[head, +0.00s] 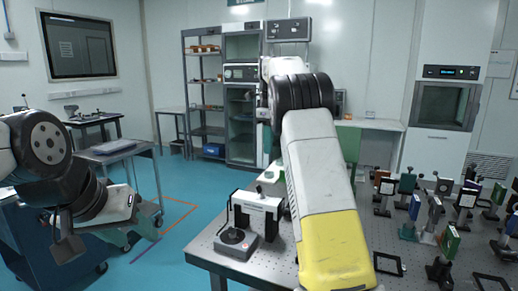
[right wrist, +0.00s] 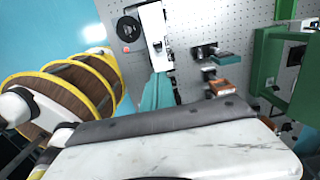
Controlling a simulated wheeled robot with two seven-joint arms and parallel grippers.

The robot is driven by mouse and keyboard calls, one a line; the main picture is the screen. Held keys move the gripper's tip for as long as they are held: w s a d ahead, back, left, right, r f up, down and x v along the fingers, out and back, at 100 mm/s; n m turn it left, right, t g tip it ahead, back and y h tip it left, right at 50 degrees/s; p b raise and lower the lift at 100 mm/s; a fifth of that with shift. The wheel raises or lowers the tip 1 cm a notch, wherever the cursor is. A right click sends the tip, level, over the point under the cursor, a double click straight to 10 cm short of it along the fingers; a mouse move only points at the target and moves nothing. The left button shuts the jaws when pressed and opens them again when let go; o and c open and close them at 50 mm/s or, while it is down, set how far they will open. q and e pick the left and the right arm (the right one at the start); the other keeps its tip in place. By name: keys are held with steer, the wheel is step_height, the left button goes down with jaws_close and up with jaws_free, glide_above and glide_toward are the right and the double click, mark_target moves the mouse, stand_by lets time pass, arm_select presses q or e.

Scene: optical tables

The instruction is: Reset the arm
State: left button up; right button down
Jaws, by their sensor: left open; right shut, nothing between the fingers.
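My left arm (head: 45,150) comes in from the left and is folded low beside a blue cart. Its gripper (head: 92,240) points down and is open, with nothing seen in it. My right arm (head: 318,165) rises from the bottom over the perforated optical table (head: 222,270) and bends at a dark joint near the top. Its gripper is largely hidden behind the forearm in the head view.
Several optical mounts (head: 440,215) crowd the table's right side. A black frame (head: 388,263) lies near the forearm. Blue floor (head: 180,205) is clear between the carts.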

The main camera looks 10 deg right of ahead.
steer(key=shift+s+r, duration=0.1)
steer(key=s+r+n+t+y, duration=0.2)
steer(key=s+r+n+t, duration=0.15)
steer(key=s+n, duration=1.2)
steer(key=s+a+f+n+t, duration=0.1)
steer(key=s+f+n, duration=0.3)
steer(key=s, duration=0.6)
steer(key=s+a+f+n+t, duration=0.1)
steer(key=s+a+f+n, duration=0.2)
steer(key=s+n, duration=0.3)
steer(key=s, duration=0.3)
steer(key=shift+s+a+f, duration=0.35)
steer(key=shift+s, duration=0.05)
steer(key=shift+t, duration=0.25)
